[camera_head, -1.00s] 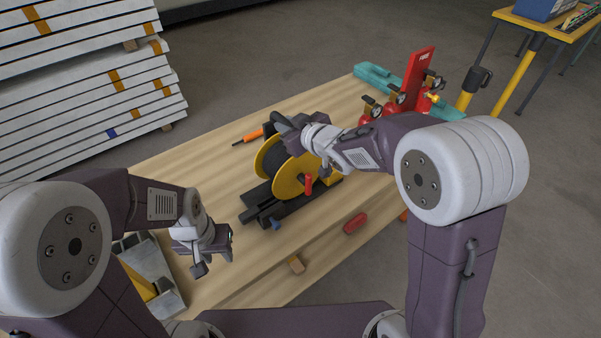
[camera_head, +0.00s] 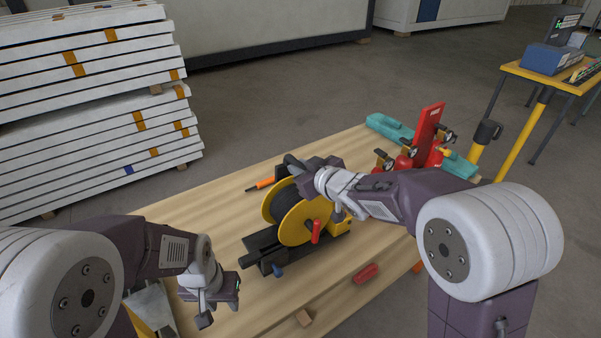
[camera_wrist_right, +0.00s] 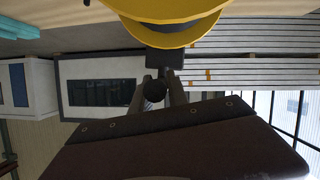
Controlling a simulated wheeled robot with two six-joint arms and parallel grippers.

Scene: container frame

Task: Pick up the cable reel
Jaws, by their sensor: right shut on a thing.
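The cable reel (camera_head: 302,222) has yellow flanges, dark cable, a red crank handle and a black base frame. It stands upright at the middle of the wooden workbench; I cannot tell whether its base is clear of the top. My right gripper (camera_head: 298,166) is at the reel's top and shut on its dark carrying handle, partly hidden by the wrist. In the right wrist view, the fingers (camera_wrist_right: 157,90) close around the dark round handle, with a yellow flange (camera_wrist_right: 170,20) above. My left gripper (camera_head: 219,305) is open and empty, over the bench's near left part.
An orange-handled screwdriver (camera_head: 265,183) lies behind the reel. A red tool (camera_head: 365,273) and a small wooden block (camera_head: 304,318) lie in front. A grey tray (camera_head: 150,305) is at near left.

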